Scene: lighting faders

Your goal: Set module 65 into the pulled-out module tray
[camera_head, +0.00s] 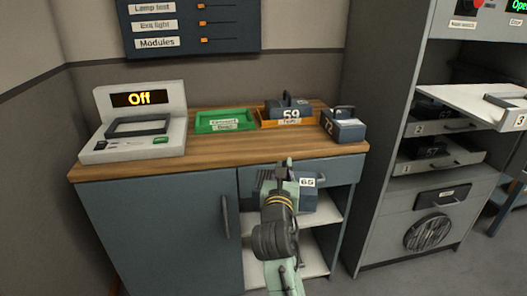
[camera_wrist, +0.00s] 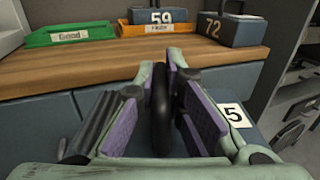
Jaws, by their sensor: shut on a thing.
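Module 65 (camera_head: 303,197) is a blue-grey box with a white number label, in front of the counter's right part. My gripper (camera_head: 287,172) is shut on its dark handle and hides part of it. In the wrist view the handle (camera_wrist: 160,95) stands between the purple pads of my gripper (camera_wrist: 168,80), and part of the label with a 5 shows at the right. The pulled-out module tray (camera_head: 468,101) is the white tray marked 3 on the rack at the right, well apart from my gripper. Its right part is cut off by the picture edge.
On the wooden counter (camera_head: 215,150) stand module 59 (camera_head: 290,108) in an orange tray (camera_head: 268,124), a green tray (camera_head: 225,121), module 72 (camera_head: 343,125) and a console reading Off (camera_head: 137,122). Below tray 3, trays 2 (camera_head: 440,127) and 1 (camera_head: 440,166) hold dark modules.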

